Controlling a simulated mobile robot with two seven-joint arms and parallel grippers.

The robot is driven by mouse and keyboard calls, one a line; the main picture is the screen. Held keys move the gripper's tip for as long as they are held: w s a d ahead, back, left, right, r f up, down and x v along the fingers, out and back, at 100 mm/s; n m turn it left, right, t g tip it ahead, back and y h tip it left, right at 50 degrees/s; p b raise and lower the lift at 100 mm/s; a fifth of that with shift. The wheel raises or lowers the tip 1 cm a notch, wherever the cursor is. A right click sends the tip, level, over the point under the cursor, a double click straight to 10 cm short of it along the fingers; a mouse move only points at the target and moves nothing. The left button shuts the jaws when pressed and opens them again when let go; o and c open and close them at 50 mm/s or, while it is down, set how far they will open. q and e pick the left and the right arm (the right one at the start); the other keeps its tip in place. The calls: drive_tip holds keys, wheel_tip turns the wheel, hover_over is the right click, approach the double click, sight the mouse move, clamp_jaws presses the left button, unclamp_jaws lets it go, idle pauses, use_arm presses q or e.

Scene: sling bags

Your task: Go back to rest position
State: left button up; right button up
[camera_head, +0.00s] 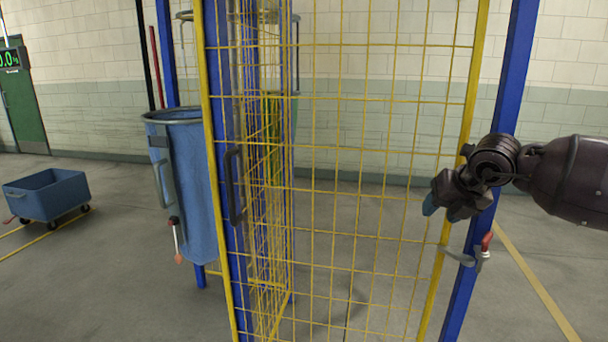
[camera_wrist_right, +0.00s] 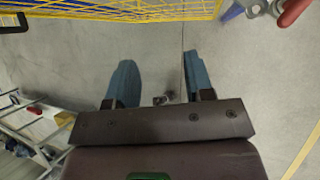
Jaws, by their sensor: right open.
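My right gripper (camera_head: 447,207) comes in from the right in the head view, in front of the right-hand yellow edge of a mesh gate. In the right wrist view its two blue fingers (camera_wrist_right: 160,88) are spread apart with only grey floor between them. It is open and empty. The yellow mesh gate (camera_head: 374,98) shows along the top of the wrist view, apart from the fingers. A lever with a red handle (camera_head: 484,246) is on the blue post just below the gripper. It also shows at the upper right of the wrist view (camera_wrist_right: 292,12). My left gripper is out of view.
A blue sling bag (camera_head: 190,185) hangs from a ring left of the gate. A blue wheeled cart (camera_head: 48,194) stands at the far left. Blue posts (camera_head: 493,160) frame the gate. A metal ladder-like frame (camera_wrist_right: 32,122) shows at the wrist view's left. Floor at the right is clear.

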drive_tip(key=s+a+r+n+y, duration=0.1)
drive_tip(key=s+a+r+y, duration=0.1)
drive_tip(key=a+y, duration=0.65)
drive_tip(key=s+a+r+n+y, duration=0.1)
drive_tip(key=s+a+r+y, duration=0.15)
drive_tip(key=a+y, duration=0.6)
drive_tip(key=s+d+f+m+t+h, duration=0.25)
drive_tip(key=f+m+h, duration=0.25)
drive_tip(key=f+m, duration=0.35)
drive_tip(key=s+d+f+m+t+h, duration=0.2)
drive_tip(key=d+f+m+t+h, duration=0.15)
drive_tip(key=f+m, duration=0.5)
drive_tip(key=s+d+f+m+t+h, duration=0.2)
drive_tip(key=f+m+t+h, duration=0.2)
drive_tip(key=f+m+h, duration=0.35)
drive_tip(key=s+d+f+m+g+h, duration=0.1)
drive_tip(key=s+d+f+m, duration=0.1)
drive_tip(key=s+f, duration=0.5)
drive_tip(key=s+d+f+m+g+h, duration=0.1)
drive_tip(key=s+d+f+m+g, duration=0.1)
drive_tip(key=s+f+m, duration=0.3)
drive_tip(key=s+d+f+m+g+h, duration=0.1)
drive_tip(key=s+d+f+m+g, duration=0.1)
drive_tip(key=s+f, duration=0.7)
drive_tip(key=s+d+m, duration=0.1)
drive_tip(key=s+d, duration=0.1)
drive_tip(key=s, duration=0.2)
drive_tip(key=shift+f, duration=0.2)
drive_tip(key=shift+m, duration=0.25)
